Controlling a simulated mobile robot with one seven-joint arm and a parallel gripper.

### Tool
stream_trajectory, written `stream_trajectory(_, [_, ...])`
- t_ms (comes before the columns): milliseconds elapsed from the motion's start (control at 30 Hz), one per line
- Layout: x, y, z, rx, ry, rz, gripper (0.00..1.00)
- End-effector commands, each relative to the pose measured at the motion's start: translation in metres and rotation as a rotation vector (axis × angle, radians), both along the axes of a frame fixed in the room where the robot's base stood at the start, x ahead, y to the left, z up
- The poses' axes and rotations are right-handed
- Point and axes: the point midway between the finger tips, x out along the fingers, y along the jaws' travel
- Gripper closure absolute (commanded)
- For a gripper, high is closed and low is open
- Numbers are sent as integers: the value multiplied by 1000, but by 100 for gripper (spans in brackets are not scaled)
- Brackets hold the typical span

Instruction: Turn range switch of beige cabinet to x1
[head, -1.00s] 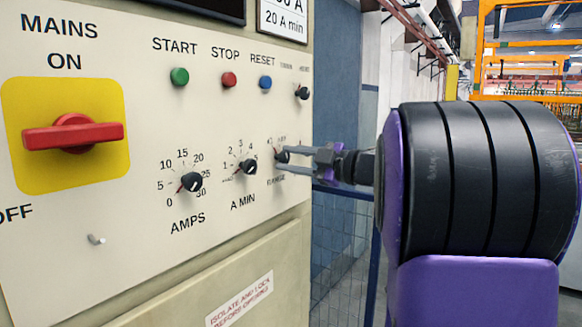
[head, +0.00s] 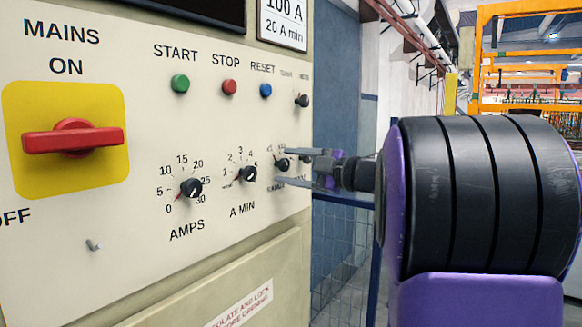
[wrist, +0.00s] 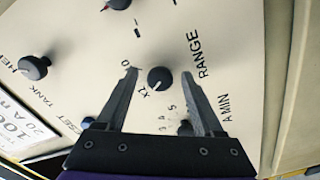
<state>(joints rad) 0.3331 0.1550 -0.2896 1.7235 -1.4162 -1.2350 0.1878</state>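The range switch is a small black knob (wrist: 160,79) on the beige cabinet's panel (head: 140,130). In the wrist view its white mark points to the lower left, toward a label that looks like x1. The other label, ending in 0, is partly covered by the left finger. The word RANGE is to the right. My gripper (wrist: 158,73) is open, one finger on each side of the knob, with gaps to both. In the head view my gripper (head: 296,168) reaches the panel from the right, at the range knob (head: 282,163).
The A MIN knob (head: 248,174) sits close left of the range knob, and the AMPS knob (head: 191,187) beyond it. START, STOP and RESET (head: 265,90) buttons and the red mains switch (head: 72,139) share the panel.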

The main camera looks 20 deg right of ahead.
Motion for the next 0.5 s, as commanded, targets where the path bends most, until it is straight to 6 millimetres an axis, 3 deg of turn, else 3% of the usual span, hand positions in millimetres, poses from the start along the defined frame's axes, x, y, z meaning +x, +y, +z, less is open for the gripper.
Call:
stream_trajectory(300, [-3, -3, 0, 1, 0, -1, 31])
stream_trajectory(500, [-29, -20, 1, 1, 0, -4, 31])
